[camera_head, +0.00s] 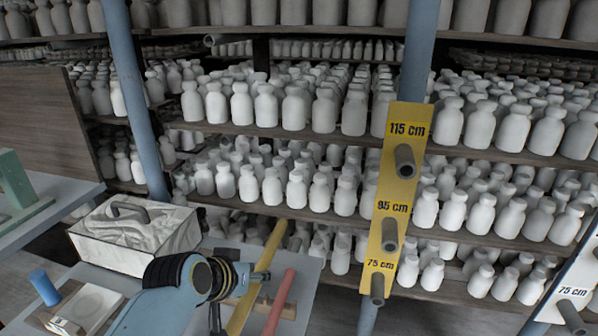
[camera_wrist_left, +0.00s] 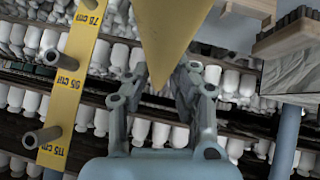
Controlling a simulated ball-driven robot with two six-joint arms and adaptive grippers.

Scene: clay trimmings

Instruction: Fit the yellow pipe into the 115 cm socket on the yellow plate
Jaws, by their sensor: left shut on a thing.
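The yellow plate (camera_head: 408,150) is fixed on a blue-grey post, with three grey stub sockets marked 115 cm, 95 cm and 75 cm from top to bottom. The 115 cm socket (camera_head: 405,161) is empty and also shows at the lower left of the inverted left wrist view (camera_wrist_left: 42,136). My left gripper (camera_head: 262,277) is shut on the yellow pipe (camera_head: 271,252), below and left of the plate and apart from it. In the left wrist view the yellow pipe (camera_wrist_left: 160,40) passes between the fingers (camera_wrist_left: 160,90). My right gripper is in neither view.
A red pipe (camera_head: 280,303) lies right of the yellow pipe on a grey table (camera_head: 313,275). A white box (camera_head: 140,235), a blue cylinder (camera_head: 44,287) and a wooden block are at left. Another plate (camera_head: 575,280) stands at right. Shelves of white bottles fill the back.

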